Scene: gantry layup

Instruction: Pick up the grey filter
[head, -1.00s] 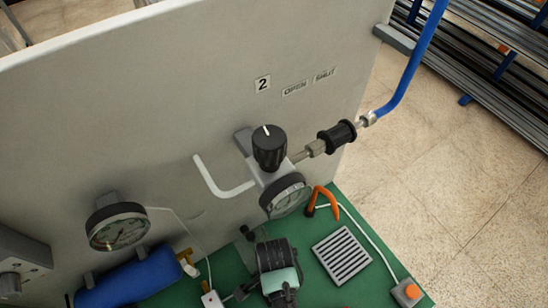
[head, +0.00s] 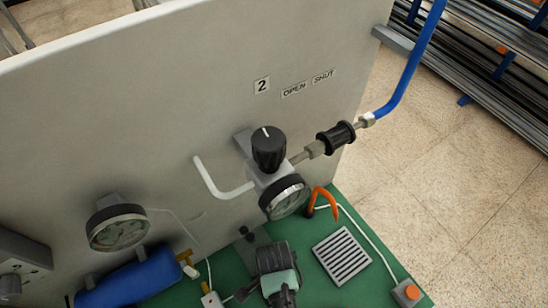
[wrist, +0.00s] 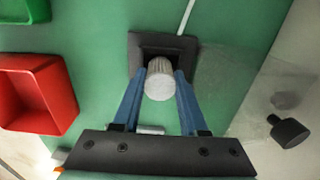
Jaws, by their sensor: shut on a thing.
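The grey filter (wrist: 160,82) is a short, pale, ribbed cylinder in the wrist view. My gripper (wrist: 160,75) has two blue fingers, one on each side of the filter, and is shut on it. The filter shows in front of a dark square holder (wrist: 185,50) with a black recess on the green surface. Whether the filter's lower end is still inside the recess I cannot tell. I cannot make out the filter or my fingertips in the head view.
A red bin (wrist: 38,92) and a green bin (wrist: 25,10) lie left in the wrist view. A black knob (wrist: 288,131) and a clear sheet lie right. The head view shows a panel (head: 150,110) with valve knob (head: 268,150), gauges, blue hose (head: 410,70) and grille (head: 342,256).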

